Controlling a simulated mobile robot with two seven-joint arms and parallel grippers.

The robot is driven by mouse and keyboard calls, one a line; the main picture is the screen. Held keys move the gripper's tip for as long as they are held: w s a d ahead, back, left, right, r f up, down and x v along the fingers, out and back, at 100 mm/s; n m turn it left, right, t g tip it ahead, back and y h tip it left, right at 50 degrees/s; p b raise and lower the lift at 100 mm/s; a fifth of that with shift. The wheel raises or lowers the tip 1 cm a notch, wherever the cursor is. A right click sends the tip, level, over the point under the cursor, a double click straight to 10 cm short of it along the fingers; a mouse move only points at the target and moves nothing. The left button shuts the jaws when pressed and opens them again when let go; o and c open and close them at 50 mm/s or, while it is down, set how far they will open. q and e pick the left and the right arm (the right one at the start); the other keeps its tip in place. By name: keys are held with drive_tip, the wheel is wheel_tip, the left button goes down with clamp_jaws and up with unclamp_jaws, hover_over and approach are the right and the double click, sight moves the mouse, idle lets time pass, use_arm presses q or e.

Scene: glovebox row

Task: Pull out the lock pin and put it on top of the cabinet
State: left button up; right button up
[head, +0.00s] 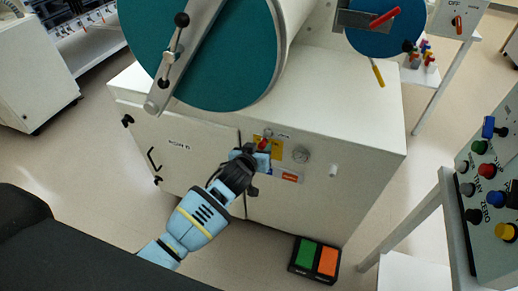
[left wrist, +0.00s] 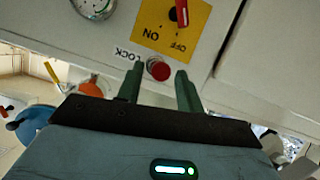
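The lock pin (left wrist: 158,68) shows a round red head on the cabinet front beside a LOCK label, in the left wrist view. My left gripper (head: 252,160) is at the cabinet front; its two green fingers (left wrist: 160,80) are apart, one on each side of the red head, with visible gaps. My right gripper is not in view.
A yellow ON/OFF switch plate (left wrist: 172,28) with a red handle sits close to the pin. A gauge (head: 301,155) is nearby. The teal round door (head: 235,60) overhangs the cabinet top's left part. A green and orange pedal (head: 316,259) lies on the floor; a button panel (head: 492,200) stands right.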

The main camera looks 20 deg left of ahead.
use_arm(q)
clamp_jaws()
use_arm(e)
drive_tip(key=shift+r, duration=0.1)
use_arm(q)
drive_tip(key=shift+s, duration=0.5)
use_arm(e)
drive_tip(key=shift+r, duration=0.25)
use_arm(q)
drive_tip(key=shift+s+p, duration=0.4)
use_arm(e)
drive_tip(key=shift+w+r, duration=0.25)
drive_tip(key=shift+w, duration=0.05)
use_arm(q)
drive_tip(key=shift+s, duration=0.25)
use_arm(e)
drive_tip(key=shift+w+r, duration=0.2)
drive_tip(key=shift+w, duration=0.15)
use_arm(q)
drive_tip(key=shift+s, duration=0.3)
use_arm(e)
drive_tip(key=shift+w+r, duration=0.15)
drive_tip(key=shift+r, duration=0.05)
use_arm(q)
drive_tip(key=shift+s+p, duration=0.4)
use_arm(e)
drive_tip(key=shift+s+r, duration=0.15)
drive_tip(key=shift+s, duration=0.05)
